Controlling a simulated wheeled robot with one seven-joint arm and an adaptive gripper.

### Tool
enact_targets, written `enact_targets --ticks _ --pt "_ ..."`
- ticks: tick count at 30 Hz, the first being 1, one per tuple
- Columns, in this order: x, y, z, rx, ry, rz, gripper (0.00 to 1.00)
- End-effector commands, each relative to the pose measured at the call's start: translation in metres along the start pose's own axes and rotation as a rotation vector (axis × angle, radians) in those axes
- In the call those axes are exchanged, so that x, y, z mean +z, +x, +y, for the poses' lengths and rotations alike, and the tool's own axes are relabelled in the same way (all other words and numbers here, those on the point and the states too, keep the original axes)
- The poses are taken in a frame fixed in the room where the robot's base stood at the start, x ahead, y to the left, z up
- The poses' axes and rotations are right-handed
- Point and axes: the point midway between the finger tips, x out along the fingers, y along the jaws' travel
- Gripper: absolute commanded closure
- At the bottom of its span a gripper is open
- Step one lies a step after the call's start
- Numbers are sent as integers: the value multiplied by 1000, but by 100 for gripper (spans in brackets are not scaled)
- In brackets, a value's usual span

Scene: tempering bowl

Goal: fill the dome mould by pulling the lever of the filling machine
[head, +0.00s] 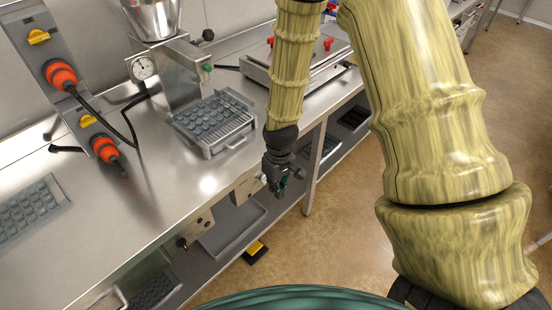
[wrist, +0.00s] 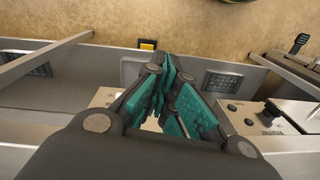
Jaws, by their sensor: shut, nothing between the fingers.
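The filling machine (head: 178,78) stands on the steel counter, with a metal hopper on top and a round gauge on its front. A black ball knob (head: 208,35) shows beside it, perhaps the lever's end; its rod is hard to make out. A green knob (head: 207,68) sits lower on the machine. A grey mould with rows of domes (head: 212,116) lies on a metal tray below the machine; I cannot tell whether its cavities are filled. My gripper (head: 277,186) is shut and empty, pointing down beside the counter's front edge, apart from machine and mould. Its teal pads (wrist: 167,88) show in the wrist view.
Another mould (head: 30,208) lies at the counter's left. Orange plugs (head: 62,75) with black cables hang on a panel there. Another steel device (head: 318,62) stands farther back. Shelves (head: 232,232) with trays lie under the counter. The floor (head: 335,225) to the right is open.

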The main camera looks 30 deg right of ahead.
Motion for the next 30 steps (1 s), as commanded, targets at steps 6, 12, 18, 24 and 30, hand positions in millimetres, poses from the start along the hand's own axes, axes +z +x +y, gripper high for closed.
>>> enact_targets --ticks 6,12,18,24,30 --pt "58 75 -19 2 68 -9 100" --pt "115 127 -36 11 127 -7 100" --pt "176 165 -52 24 181 -7 100" --pt "220 183 -62 39 218 -3 100" --pt "238 189 -64 45 234 1 100"
